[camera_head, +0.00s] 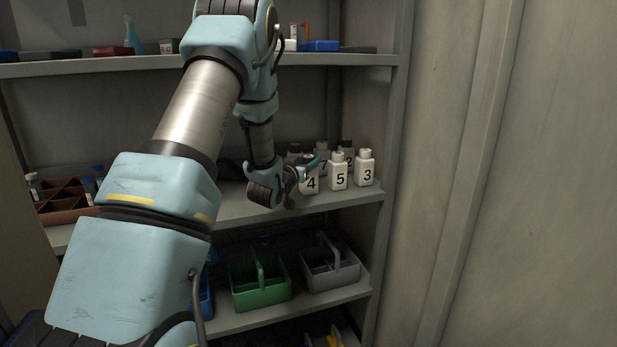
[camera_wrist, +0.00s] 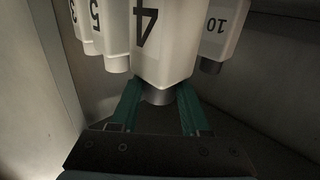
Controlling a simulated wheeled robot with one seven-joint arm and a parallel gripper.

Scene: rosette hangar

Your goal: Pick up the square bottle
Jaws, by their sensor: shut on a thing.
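Several white square bottles with black numbers stand grouped at the right end of the middle shelf. The bottle marked 4 (camera_head: 311,184) is at the left front of the group, and it also shows upside down in the wrist view (camera_wrist: 165,45). My gripper (camera_head: 308,166) reaches it from the left. In the wrist view my green fingers (camera_wrist: 158,100) are shut on the grey neck of bottle 4, one on each side. Bottle 5 (camera_head: 339,172) and bottle 3 (camera_head: 364,168) stand to its right. I cannot tell whether bottle 4 touches the shelf.
Bottle 10 (camera_wrist: 218,40) is close beside bottle 4 in the wrist view. A brown divided tray (camera_head: 66,207) is at the shelf's left. A green caddy (camera_head: 260,290) and a grey caddy (camera_head: 330,268) stand on the shelf below. The upper shelf (camera_head: 340,59) is overhead.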

